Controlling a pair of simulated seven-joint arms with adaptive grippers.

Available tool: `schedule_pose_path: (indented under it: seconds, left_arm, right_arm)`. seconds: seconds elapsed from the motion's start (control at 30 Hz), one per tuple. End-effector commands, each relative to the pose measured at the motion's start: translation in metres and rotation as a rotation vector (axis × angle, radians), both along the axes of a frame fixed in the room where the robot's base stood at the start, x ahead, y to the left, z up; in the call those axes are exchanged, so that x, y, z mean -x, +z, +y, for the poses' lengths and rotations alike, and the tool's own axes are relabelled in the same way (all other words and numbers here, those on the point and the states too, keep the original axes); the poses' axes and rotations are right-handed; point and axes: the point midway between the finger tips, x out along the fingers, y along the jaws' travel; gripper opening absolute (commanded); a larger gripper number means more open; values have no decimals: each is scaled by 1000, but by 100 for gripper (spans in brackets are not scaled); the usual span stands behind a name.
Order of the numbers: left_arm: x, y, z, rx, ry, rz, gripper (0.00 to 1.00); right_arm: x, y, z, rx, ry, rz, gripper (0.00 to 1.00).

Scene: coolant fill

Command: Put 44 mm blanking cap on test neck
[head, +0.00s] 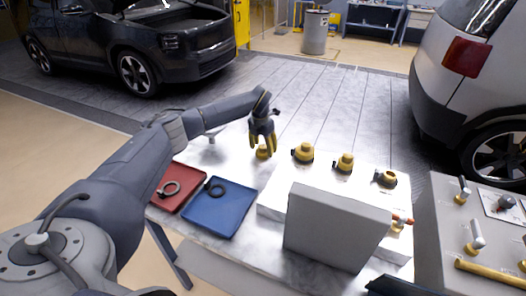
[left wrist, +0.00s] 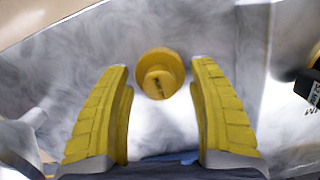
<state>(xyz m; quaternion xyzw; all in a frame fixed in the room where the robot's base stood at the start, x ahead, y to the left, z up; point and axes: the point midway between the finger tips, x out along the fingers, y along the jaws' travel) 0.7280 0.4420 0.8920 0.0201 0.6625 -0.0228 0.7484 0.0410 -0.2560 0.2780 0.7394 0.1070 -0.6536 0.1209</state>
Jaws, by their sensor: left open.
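A yellow cap (head: 263,153), which looks like the blanking cap, sits on the light table, left of the white block. My left gripper (head: 263,142) is open just above it, fingers pointing down. In the left wrist view the cap (left wrist: 160,73) lies ahead, between and just beyond the two yellow fingers (left wrist: 163,80), with clear gaps on both sides. Yellow-topped fittings (head: 302,152) (head: 344,162) and a dark-and-yellow fitting (head: 386,178) stand in a row on the white block; I cannot tell which is the test neck. My right gripper is not in view.
A grey upright panel (head: 336,228) stands at the block's front. A grey cabinet with valves (head: 447,262) is at right.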

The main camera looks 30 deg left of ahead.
Motion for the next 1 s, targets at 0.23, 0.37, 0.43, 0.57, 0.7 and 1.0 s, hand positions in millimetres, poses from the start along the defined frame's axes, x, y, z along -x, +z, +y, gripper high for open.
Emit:
schedule_pose_path:
  seconds: [0.23, 0.37, 0.43, 0.57, 0.7, 1.0]
  left_arm:
    - [0, 0, 0, 0, 0, 0, 43]
    - [0, 0, 0, 0, 0, 1, 28]
    - [0, 0, 0, 0, 1, 1, 19]
    - [0, 0, 0, 0, 1, 1, 4]
    - [0, 0, 0, 0, 1, 1, 0]
    - [0, 1, 0, 0, 1, 0, 0]
  right_arm:
    - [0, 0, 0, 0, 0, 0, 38]
    - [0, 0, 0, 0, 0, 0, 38]
    - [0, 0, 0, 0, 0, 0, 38]
    - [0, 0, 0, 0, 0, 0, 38]
    - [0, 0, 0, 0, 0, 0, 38]
    - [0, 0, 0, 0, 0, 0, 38]
